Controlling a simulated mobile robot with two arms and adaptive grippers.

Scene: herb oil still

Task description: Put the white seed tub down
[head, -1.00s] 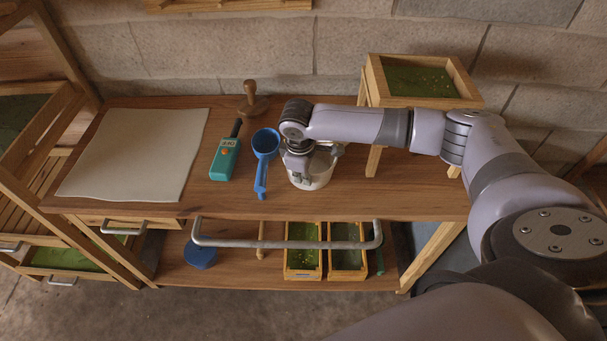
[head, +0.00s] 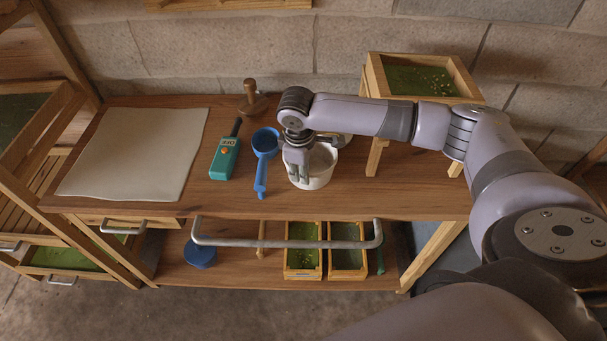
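The white seed tub (head: 322,180) stands upright on the wooden bench top, right of the blue scoop. Its open rim shows, with a grey-looking inside. My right gripper (head: 298,174) points down at the tub's left side, with its fingers in front of or over the rim. They overlap the tub in the picture, so I cannot tell whether they grip it or are apart from it. My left gripper is not in view.
A blue scoop (head: 265,145) and a teal meter (head: 224,158) lie close to the left. A wooden stand with a green tray (head: 420,82) is at the right. A pale mat (head: 135,155) covers the left. Bare bench lies in front.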

